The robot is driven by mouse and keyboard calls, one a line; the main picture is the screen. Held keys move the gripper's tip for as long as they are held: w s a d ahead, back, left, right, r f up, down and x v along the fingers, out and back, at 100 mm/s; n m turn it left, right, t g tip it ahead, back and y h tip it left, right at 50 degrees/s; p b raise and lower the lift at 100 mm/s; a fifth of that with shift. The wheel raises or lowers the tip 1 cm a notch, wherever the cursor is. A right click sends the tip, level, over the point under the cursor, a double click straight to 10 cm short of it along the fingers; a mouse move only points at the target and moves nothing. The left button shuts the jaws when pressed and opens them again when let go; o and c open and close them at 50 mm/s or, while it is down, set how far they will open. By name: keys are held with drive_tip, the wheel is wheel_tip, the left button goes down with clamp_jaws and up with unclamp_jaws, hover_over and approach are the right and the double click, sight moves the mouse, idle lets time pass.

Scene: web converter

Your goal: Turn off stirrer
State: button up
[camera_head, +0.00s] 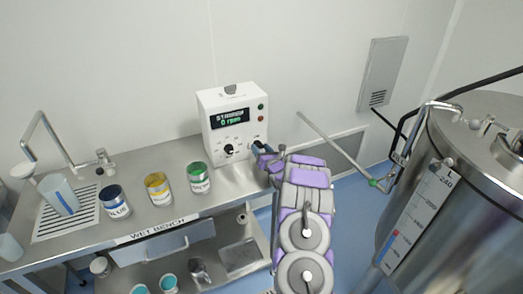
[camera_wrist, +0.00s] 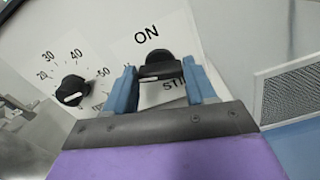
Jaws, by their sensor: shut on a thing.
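The stirrer control box (camera_head: 212,101) is white and stands on the steel bench against the wall. Its display (camera_head: 230,118) reads "STIRRER" and "0 rpm" in green. In the wrist view a black switch knob (camera_wrist: 158,63) sits below the word ON, with a partly hidden "ST" label beneath. A second black dial (camera_wrist: 72,90) with a number scale is to its left, also in the head view (camera_head: 229,150). My gripper (camera_head: 261,151) is at the box's lower right front. In the wrist view its blue fingers (camera_wrist: 160,77) are shut on the switch knob, one on each side.
The wet bench (camera_head: 150,235) carries blue (camera_head: 114,207), yellow (camera_head: 158,194) and green (camera_head: 198,181) labelled jars left of the box. A tap (camera_head: 45,140) and sink area are at the far left. A large steel tank (camera_head: 470,210) stands to the right of my arm.

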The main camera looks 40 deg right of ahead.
drive_tip(key=shift+c, duration=1)
drive_tip(key=shift+w+r+b, duration=0.3)
drive_tip(key=shift+r+b, duration=0.1)
drive_tip(key=shift+w+r+n+b, duration=0.2)
drive_tip(key=shift+n+b, duration=0.2)
drive_tip(key=shift+f+n+b, duration=0.1)
drive_tip(key=shift+n+b, duration=0.2)
drive_tip(key=shift+b, duration=0.05)
drive_tip(key=shift+s+f+n+b, duration=0.3)
drive_tip(key=shift+f+b, duration=0.1)
drive_tip(key=shift+f, duration=0.1)
drive_tip(key=shift+s+f+n, duration=0.15)
drive_tip(key=shift+s+n, duration=0.05)
drive_tip(key=shift+n, duration=0.3)
drive_tip(key=o, duration=1)
